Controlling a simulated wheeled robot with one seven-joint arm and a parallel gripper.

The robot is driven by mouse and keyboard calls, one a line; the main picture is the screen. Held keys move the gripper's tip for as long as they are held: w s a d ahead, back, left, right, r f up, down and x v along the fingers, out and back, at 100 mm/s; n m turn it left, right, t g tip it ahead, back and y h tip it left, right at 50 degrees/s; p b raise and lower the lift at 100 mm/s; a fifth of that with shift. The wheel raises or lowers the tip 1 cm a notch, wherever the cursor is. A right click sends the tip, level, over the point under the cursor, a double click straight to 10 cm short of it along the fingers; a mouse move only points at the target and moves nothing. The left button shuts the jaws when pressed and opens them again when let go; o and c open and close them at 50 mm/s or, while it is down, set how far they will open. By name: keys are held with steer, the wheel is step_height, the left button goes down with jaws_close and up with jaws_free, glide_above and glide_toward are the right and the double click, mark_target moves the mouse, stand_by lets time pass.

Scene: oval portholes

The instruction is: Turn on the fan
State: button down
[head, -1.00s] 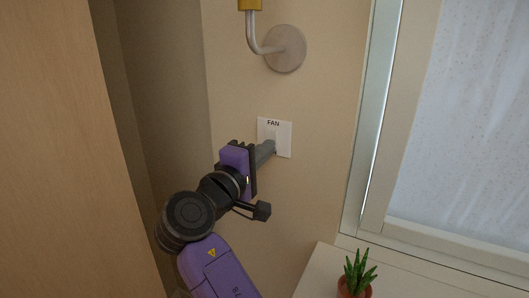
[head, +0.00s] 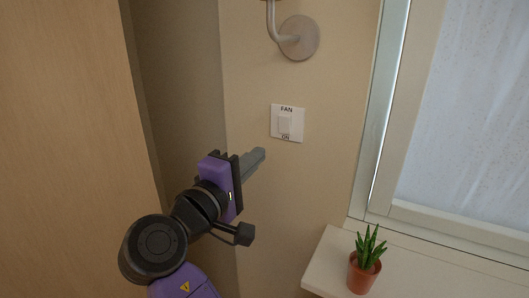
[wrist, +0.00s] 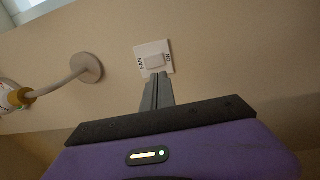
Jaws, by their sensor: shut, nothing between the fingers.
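The fan switch (head: 287,123) is a white wall plate with a rocker, marked FAN at the top and ON at the bottom. The whole plate shows in the head view. It also shows in the wrist view (wrist: 154,59), turned sideways, just beyond the fingertips. My gripper (head: 258,155) is shut and empty, with its grey fingers together. It is below and left of the switch in the head view, apart from it. In the wrist view the shut fingers (wrist: 157,80) point toward the plate. The fan itself is not in view.
A wall fixture with a round mount (head: 299,38) is above the switch. A potted plant (head: 365,262) stands on a pale ledge (head: 330,262) at lower right, beside a window (head: 470,120). A wooden panel (head: 70,150) is on the left. The wall around the switch is clear.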

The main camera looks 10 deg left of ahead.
steer(key=shift+v, duration=1.5)
